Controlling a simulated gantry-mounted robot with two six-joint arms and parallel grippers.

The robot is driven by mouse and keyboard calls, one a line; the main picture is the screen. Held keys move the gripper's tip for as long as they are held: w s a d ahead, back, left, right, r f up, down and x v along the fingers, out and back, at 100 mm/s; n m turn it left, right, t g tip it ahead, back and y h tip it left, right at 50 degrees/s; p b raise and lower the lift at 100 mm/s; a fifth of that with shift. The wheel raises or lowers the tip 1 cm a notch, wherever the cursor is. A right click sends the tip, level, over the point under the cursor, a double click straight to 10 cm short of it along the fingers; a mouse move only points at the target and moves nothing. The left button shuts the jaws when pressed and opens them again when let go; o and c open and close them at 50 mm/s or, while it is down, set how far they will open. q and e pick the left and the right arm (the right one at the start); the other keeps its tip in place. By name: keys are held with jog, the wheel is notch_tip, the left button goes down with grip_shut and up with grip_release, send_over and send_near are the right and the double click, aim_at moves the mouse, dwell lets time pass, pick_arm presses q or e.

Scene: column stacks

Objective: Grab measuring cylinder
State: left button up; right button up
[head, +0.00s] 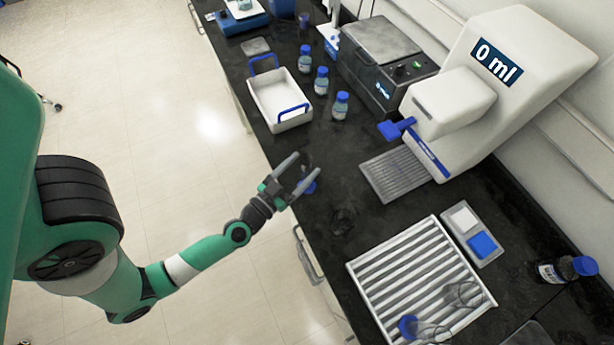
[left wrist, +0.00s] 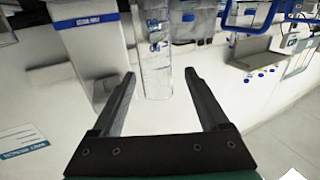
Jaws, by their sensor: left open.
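A clear measuring cylinder (left wrist: 156,45) with blue markings stands upright in the left wrist view, just beyond and between my fingertips. In the head view only a blue part (head: 309,187) shows beside my gripper; the clear body is hard to make out there. My left gripper (head: 304,167) is open and empty, reaching over the dark bench from its front edge. Its two dark fingers also show in the left wrist view (left wrist: 159,74), apart, with a gap between them. My right gripper is not in view.
A white dispenser (head: 530,55) reading 0 ml stands at the back right. A white tray (head: 297,122) with blue handles and several blue-capped bottles (head: 321,80) stand farther up the bench. A slatted rack (head: 380,271) holding glassware lies nearer.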

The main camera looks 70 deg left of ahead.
aim_at(310, 160)
pick_arm(q)
jog(key=x, duration=0.5)
jog(key=shift+w+r+p, duration=0.15)
jog(key=shift+p, duration=0.15)
jog(key=shift+d, duration=0.1)
grip_shut()
